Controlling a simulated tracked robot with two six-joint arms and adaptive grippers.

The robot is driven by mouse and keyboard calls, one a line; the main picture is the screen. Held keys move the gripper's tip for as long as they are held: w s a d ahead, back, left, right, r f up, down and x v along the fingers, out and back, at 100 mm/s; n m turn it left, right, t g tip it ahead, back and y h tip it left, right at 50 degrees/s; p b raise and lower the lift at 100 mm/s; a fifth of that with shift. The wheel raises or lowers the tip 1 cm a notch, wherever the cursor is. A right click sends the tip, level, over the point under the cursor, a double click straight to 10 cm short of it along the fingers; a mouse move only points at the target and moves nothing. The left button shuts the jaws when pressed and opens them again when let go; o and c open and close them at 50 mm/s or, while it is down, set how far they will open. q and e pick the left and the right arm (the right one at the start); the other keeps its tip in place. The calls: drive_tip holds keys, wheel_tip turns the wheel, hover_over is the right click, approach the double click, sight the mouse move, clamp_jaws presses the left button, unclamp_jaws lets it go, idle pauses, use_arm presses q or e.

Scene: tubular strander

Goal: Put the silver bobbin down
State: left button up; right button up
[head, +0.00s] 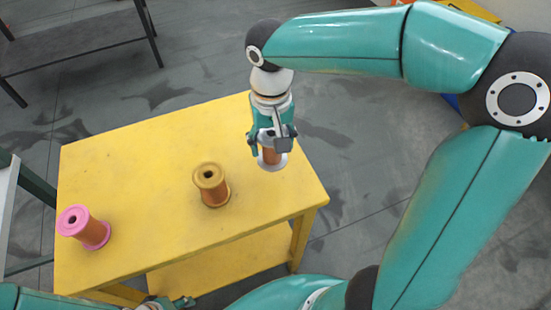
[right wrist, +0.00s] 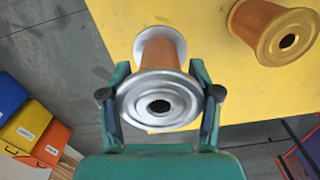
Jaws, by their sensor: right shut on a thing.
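The silver bobbin, with silver flanges and a copper-coloured winding, shows in the right wrist view (right wrist: 160,92) between the two fingers. In the head view the bobbin (head: 271,158) is partly hidden under my right gripper (head: 271,140). My right gripper, also in the right wrist view (right wrist: 160,98), is shut on it. It is over the right part of the yellow table (head: 140,165); I cannot tell whether the bobbin touches the top. My left gripper (head: 170,303) is at the bottom edge of the head view, mostly cut off, and its opening cannot be made out.
A gold bobbin (head: 211,185) stands upright near the table's middle, left of the silver one. A pink bobbin (head: 84,228) stands at the table's left end. Blue, yellow and orange bins (right wrist: 30,125) are on the floor. The back middle of the tabletop is clear.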

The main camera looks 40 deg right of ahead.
drive_tip(key=shift+f+b, duration=0.35)
drive_tip(key=shift+f, duration=2.95)
drive_tip(key=shift+f, duration=0.1)
drive_tip(key=o, duration=1.2)
drive_tip(key=shift+o, duration=0.2)
wheel_tip(320, 180, up, 12)
drive_tip(key=p, duration=0.1)
drive_tip(key=shift+p, duration=0.35)
drive_tip(key=shift+r, duration=0.2)
